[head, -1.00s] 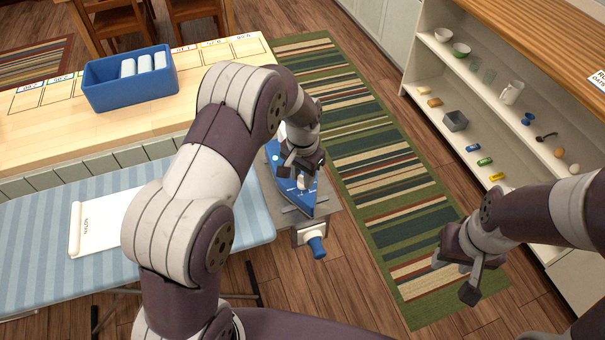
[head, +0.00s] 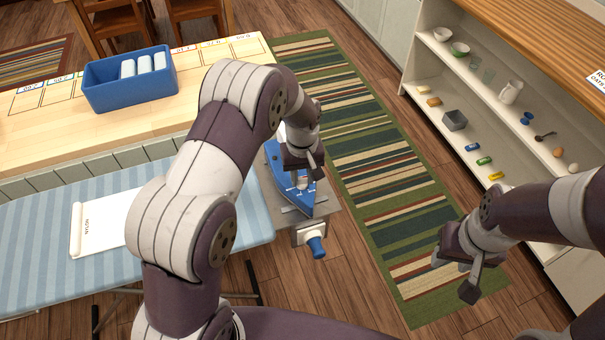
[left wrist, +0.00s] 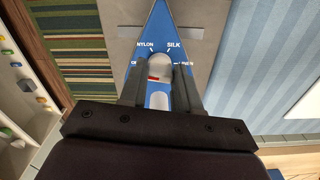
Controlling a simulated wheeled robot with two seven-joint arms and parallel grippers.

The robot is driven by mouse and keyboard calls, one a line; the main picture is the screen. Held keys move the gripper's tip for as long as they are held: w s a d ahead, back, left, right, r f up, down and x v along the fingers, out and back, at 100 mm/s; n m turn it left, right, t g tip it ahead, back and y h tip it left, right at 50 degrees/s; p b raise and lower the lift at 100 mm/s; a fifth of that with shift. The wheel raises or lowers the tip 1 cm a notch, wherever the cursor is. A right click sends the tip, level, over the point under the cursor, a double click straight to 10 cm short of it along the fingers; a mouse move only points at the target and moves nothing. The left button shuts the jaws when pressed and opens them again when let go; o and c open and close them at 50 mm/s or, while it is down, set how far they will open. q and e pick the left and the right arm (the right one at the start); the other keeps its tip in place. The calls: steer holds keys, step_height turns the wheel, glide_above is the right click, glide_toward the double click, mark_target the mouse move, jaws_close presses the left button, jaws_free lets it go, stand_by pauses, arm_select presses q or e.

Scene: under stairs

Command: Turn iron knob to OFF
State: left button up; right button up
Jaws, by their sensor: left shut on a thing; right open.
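The blue iron (head: 299,201) lies on the grey rest plate at the right end of the ironing board, and it also shows in the left wrist view (left wrist: 187,20). Its round whitish knob (left wrist: 159,64) sits between the fingers of my left gripper (left wrist: 158,80). The gripper is shut on the knob, a finger at each side. A red mark shows on the knob's near side, left of its middle. The labels NYLON and SILK are readable beyond it; side labels are partly hidden by the fingers. In the head view my left gripper (head: 303,178) is over the iron. My right gripper (head: 466,272) is open and empty.
A blue bin (head: 130,92) with white rolls stands on the wooden counter (head: 60,130). White shelves (head: 470,90) with small items stand at right. The striped rug (head: 370,165) between is clear.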

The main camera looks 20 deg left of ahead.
mark_target(302, 178)
arm_select(q)
steer(key=shift+n, duration=0.8)
steer(key=o, duration=1.1)
steer(key=shift+a, duration=0.1)
steer(key=shift+c, duration=0.2)
step_height(302, 178, up, 13)
steer(key=shift+f, duration=0.2)
